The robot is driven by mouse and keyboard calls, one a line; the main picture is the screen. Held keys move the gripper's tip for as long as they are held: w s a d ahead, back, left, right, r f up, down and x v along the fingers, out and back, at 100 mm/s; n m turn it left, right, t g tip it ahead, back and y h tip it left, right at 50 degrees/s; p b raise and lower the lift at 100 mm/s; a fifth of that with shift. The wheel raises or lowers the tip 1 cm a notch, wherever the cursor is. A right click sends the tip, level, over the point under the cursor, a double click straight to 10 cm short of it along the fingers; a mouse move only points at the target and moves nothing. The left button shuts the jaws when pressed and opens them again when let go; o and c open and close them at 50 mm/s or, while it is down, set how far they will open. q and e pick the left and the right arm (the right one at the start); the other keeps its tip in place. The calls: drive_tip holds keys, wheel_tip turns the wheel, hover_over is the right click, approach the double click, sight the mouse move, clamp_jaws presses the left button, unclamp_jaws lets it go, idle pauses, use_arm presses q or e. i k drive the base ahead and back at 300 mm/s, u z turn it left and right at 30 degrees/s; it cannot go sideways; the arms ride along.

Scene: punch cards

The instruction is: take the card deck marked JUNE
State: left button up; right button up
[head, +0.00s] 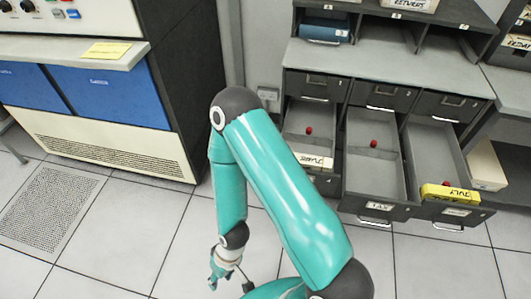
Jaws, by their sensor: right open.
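The pale card deck marked JUNE (314,161) lies at the front end of the open left drawer (297,130) of the grey cabinet, its lettering upside down in the picture. My right gripper (246,285) is low at the bottom of the head view, left of the drawers and well apart from the deck. My teal right arm crosses the middle of the view. My left gripper is not in view.
A yellow deck marked JULY (450,193) lies at the front of the open right drawer. The open middle drawer (374,185) holds only a red object. A blue-panelled console (108,97) stands at the left. The tiled floor (120,240) is clear.

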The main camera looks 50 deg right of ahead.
sight(323, 164)
drive_tip(key=z, duration=0.4)
drive_tip(key=i, duration=0.1)
drive_tip(key=u, duration=0.6)
drive_tip(key=k, duration=1.65)
drive_tip(key=z, duration=0.8)
drive_tip(key=i, duration=0.75)
